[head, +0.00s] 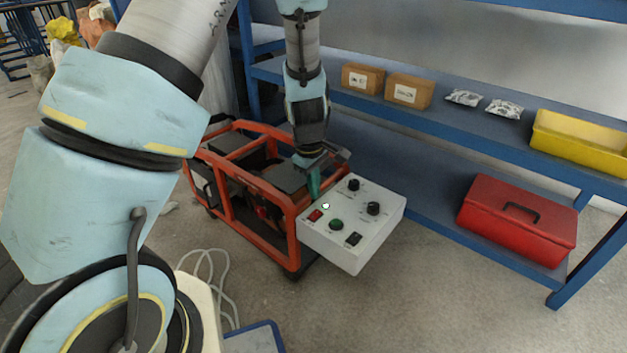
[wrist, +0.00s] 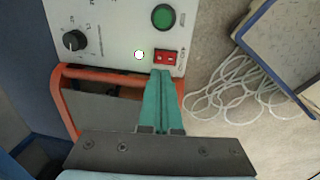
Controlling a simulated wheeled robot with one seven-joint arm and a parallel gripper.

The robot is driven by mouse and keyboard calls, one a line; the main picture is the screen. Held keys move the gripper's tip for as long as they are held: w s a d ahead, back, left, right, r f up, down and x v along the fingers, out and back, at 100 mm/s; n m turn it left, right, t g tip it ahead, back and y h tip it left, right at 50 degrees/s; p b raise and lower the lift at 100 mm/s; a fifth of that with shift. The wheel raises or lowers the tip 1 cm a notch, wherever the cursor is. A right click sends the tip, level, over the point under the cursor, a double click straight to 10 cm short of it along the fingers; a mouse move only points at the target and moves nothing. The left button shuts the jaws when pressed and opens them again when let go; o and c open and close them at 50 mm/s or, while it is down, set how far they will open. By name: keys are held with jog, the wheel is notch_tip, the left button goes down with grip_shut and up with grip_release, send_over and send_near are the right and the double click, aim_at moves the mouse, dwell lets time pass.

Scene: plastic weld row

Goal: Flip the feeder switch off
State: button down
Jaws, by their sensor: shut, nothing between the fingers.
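A white control box (head: 345,256) is mounted at the corner of an orange-framed machine. Its panel carries a red rocker switch (head: 315,215), a lit white-green lamp (head: 325,206), a green round button (head: 336,224), a dark switch (head: 354,239) and black knobs (head: 373,208). The labels are too small to read. My gripper (head: 315,193) is shut and empty, its teal fingers pointing down at the panel. In the wrist view my fingertips (wrist: 162,74) are at the near edge of the red switch (wrist: 165,58), beside the lamp (wrist: 139,55). I cannot tell if they touch.
The orange frame (head: 262,222) stands behind and left of the box. A blue shelf (head: 440,128) holds cardboard boxes (head: 408,91), small bags (head: 463,97) and a yellow bin (head: 580,150). A red toolbox (head: 517,222) is on the lower shelf. White cable (head: 222,265) lies on the floor.

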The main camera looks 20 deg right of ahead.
aim_at(318, 212)
jog(key=f, duration=0.2)
jog(key=f+b, duration=0.1)
jog(key=f, duration=0.3)
jog(key=shift+w+d+b, duration=0.15)
jog(key=shift+d+b, duration=0.2)
jog(key=shift+r+p, duration=0.1)
jog(key=shift+p, duration=0.25)
